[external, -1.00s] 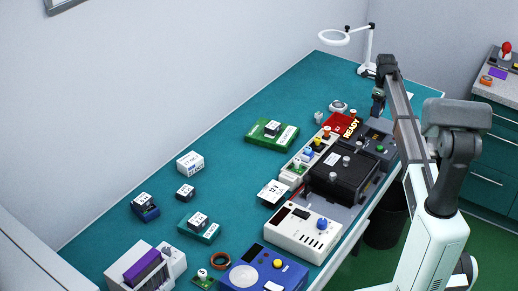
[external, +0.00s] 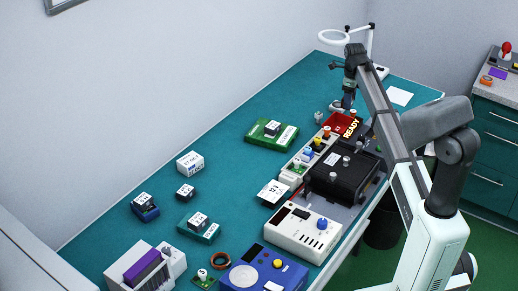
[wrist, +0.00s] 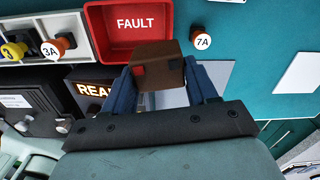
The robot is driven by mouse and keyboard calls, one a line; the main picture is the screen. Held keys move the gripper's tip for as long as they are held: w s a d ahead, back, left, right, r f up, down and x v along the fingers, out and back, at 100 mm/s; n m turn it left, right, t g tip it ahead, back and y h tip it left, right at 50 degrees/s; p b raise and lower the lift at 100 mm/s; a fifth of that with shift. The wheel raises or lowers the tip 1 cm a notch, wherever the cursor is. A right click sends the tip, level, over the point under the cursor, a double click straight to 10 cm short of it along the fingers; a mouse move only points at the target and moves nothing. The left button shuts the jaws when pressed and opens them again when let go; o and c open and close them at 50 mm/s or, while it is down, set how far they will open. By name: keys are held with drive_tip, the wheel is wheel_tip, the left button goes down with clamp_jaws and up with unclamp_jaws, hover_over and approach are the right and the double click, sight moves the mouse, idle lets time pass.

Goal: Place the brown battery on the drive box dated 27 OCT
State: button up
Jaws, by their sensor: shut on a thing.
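The brown battery (wrist: 157,65) is held between the two blue fingers of my gripper (wrist: 163,78) in the wrist view; it has red and dark square patches on its end. In the external view my gripper (external: 347,104) is above the far end of the bench equipment, and I cannot make the battery out there.
A black box (external: 340,178), a white panel (external: 302,232) and a green board (external: 257,135) stand on the bench. The teal bench is clear along its back left.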

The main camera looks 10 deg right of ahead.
drive_tip(key=s+a+n, duration=0.3)
drive_tip(key=a+n, duration=0.1)
drive_tip(key=a, duration=2.3)
wheel_tip(320, 180, up, 4)
drive_tip(key=n, duration=0.3)
hover_over(191, 159)
drive_tip(key=shift+f, duration=4.8)
drive_tip(key=shift+f, duration=0.15)
drive_tip(key=o, duration=1.2)
drive_tip(key=shift+c, duration=0.2)
wheel_tip(191, 159, up, 12)
